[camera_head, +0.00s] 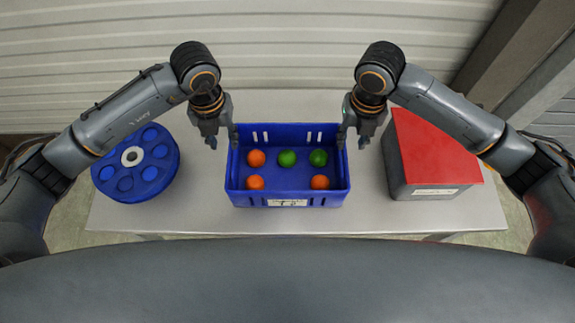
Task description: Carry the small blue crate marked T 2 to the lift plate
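A blue crate (258,200) stands upright on the grey table, with a white label on its near wall too small to read. Several orange and green balls lie in it. My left gripper (222,141) is at the crate's left wall, near the far left corner, pointing down. My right gripper (353,141) is at the crate's right wall, near the far right corner. Both seem to have their fingers apart. I cannot tell whether either touches the wall. No lift plate can be made out for certain.
The grey table (210,216) carries a blue round wheel-like part (136,184) with holes at the left and a grey box with a red top (432,150) at the right. Narrow bare strips lie on both sides of the crate. A ribbed pale wall stands behind.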

